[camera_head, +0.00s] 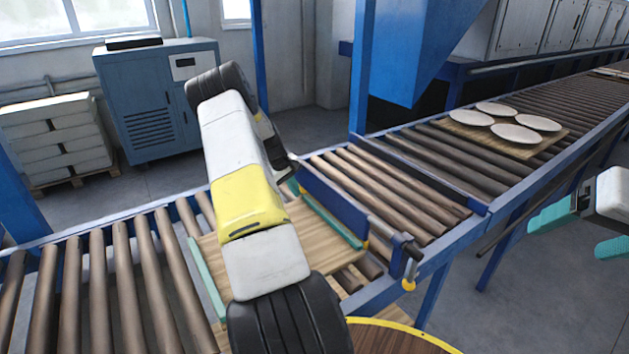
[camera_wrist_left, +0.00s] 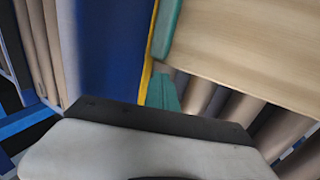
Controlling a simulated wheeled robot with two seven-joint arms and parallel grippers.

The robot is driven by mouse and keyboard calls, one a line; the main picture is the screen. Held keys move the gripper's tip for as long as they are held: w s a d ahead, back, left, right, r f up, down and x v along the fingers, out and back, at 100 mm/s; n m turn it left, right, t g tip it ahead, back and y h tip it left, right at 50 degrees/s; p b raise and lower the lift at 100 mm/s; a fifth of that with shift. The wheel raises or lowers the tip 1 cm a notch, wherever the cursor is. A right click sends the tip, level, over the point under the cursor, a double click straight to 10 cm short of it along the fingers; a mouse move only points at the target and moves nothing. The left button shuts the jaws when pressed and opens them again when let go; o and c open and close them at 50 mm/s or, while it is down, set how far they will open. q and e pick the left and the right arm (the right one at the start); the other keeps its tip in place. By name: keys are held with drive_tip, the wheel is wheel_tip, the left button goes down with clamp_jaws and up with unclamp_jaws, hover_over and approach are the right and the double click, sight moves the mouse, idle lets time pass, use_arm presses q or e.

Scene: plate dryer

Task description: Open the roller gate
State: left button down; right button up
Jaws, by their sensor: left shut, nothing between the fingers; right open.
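The roller gate's blue panel (camera_head: 335,203) stands across the conveyor beside a wooden board, and its hinge-like end with a yellow knob (camera_head: 408,284) is at the front rail. In the left wrist view the blue panel (camera_wrist_left: 105,50) with a yellow edge fills the upper left. My left gripper (camera_wrist_left: 163,92) is shut and empty, its teal finger close to the panel's yellow edge; I cannot tell whether they touch. In the head view my left arm hides most of it. My right gripper (camera_head: 583,230) is open and empty at the right edge, clear of the conveyor.
Beyond the panel are bare rollers (camera_head: 390,190), then a board with several white plates (camera_head: 515,134). A blue cabinet (camera_head: 160,95) stands behind.

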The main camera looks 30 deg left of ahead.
sight(302, 187)
use_arm(q)
drive_tip(key=shift+w+d, duration=0.1)
drive_tip(key=shift+w, duration=0.15)
drive_tip(key=shift+w+d+f+t+h, duration=0.1)
drive_tip(key=shift+w+d+t+h, duration=0.2)
drive_tip(key=shift+w+t, duration=0.15)
idle(0.4)
drive_tip(key=t, duration=0.1)
drive_tip(key=w+h, duration=0.1)
drive_tip(key=d+t, duration=0.1)
drive_tip(key=shift+w+f+t, duration=0.25)
drive_tip(key=shift+w+t, duration=0.1)
drive_tip(key=shift+w, duration=0.05)
drive_tip(key=shift+w+d+t+h, duration=0.2)
drive_tip(key=shift+w+t+h, duration=0.15)
drive_tip(key=shift+w+t, duration=0.15)
drive_tip(key=shift+w+d+t+h, duration=0.2)
drive_tip(key=shift+w+t+h, duration=0.15)
drive_tip(key=shift+t, duration=0.25)
drive_tip(key=shift+w+d+r+t+h, duration=0.2)
drive_tip(key=shift+w+t+h, duration=0.15)
drive_tip(key=shift+t, duration=0.25)
drive_tip(key=shift+w+d+r+t+h, duration=0.25)
drive_tip(key=shift+w+t, duration=0.2)
drive_tip(key=shift+t, duration=0.15)
drive_tip(key=shift+a, duration=0.1)
